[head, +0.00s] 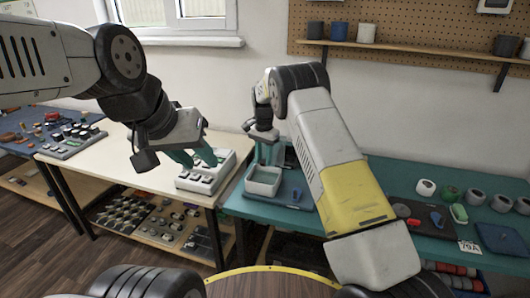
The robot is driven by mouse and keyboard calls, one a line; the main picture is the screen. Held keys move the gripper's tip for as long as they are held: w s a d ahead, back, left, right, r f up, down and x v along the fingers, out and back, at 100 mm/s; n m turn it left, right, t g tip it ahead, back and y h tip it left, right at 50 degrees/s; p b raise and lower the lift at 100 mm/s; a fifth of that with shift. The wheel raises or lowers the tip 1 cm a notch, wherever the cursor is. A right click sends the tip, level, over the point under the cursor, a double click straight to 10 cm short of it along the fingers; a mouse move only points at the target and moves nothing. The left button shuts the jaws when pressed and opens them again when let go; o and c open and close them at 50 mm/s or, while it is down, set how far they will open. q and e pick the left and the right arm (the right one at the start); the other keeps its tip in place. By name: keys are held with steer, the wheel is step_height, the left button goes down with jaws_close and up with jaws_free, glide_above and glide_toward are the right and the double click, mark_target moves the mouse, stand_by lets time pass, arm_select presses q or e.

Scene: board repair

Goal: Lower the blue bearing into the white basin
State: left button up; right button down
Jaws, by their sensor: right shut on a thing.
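The white basin (262,191) is a small open box with a pale green inside. It sits on a blue-grey mat on the teal table. My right gripper (267,158) points down over the basin, its teal fingers close together at or just above the opening. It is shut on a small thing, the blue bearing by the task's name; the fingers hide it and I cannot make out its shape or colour. My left gripper (195,158) is open, its teal fingers apart and low over a white tray. I see nothing between them.
The white tray (204,185) with dark slots stands on the cream table, left of the basin. At the right of the teal table (410,182) are several rollers, a green part and a dark blue pad (500,238). My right forearm crosses over the table's middle.

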steer(key=shift+f, duration=2.45)
steer(key=shift+f, duration=2.55)
steer(key=c, duration=1)
jaws_free()
steer(key=shift+r, duration=0.15)
